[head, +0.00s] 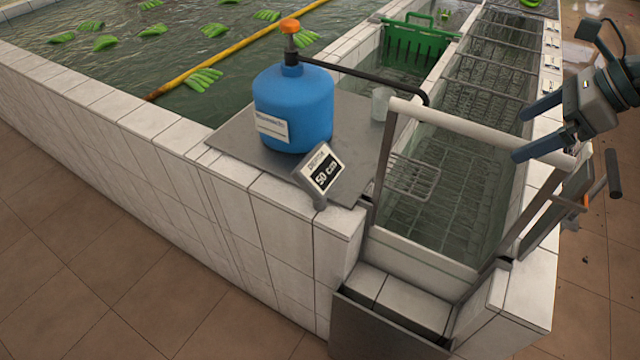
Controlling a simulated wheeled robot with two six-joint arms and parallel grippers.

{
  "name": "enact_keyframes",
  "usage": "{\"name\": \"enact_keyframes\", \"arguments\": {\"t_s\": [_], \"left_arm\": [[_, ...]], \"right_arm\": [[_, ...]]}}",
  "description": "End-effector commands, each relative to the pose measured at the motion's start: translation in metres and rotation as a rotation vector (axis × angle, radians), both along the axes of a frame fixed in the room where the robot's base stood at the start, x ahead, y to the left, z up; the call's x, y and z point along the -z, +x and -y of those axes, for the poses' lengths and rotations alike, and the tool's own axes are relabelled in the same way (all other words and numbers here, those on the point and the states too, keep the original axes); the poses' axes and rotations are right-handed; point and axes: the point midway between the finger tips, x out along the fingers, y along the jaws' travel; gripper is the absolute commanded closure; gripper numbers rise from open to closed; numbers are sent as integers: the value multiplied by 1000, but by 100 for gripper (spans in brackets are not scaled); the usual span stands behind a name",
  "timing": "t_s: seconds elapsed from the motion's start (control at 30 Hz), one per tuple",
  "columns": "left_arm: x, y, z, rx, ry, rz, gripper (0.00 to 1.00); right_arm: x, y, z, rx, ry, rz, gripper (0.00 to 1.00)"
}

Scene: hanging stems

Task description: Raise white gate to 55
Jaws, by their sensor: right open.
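The white gate (420,256) stands across the near end of the water channel. A pale round bar (480,132) spans above it between two grey side arms. My right gripper (527,131) is open and empty, with two blue fingers pointing left at the right end of the bar. The lower finger overlaps the bar in the picture; I cannot tell whether they touch. My left gripper is not in view.
A blue tank (293,107) with an orange top stands on a grey plate (237,137) left of the channel. A black hose runs from it toward the bar. A green crate (415,44) sits farther back. The tiled floor at left is clear.

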Motion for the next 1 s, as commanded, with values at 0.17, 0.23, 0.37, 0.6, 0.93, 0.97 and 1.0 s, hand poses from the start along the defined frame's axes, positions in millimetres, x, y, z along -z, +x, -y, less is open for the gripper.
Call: {"name": "enact_keyframes", "arguments": {"t_s": [0.17, 0.23, 0.37, 0.6, 0.93, 0.97, 1.0], "left_arm": [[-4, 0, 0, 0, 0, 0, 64], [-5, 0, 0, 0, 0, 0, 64], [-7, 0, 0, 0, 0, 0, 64], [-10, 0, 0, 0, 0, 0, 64], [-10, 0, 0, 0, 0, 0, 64], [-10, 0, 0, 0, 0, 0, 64], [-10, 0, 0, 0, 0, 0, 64]], "right_arm": [[-16, -5, 9, 3, -1, 2, 0], [-22, -7, 13, 2, -1, 0, 0], [-33, -11, 19, 2, -1, 0, 0], [-48, -17, 28, 1, -1, 1, 0], [-50, -18, 29, 0, 1, 1, 0], [-50, -18, 29, 0, 1, 1, 0], [-50, -18, 29, 0, 1, 1, 0]]}}
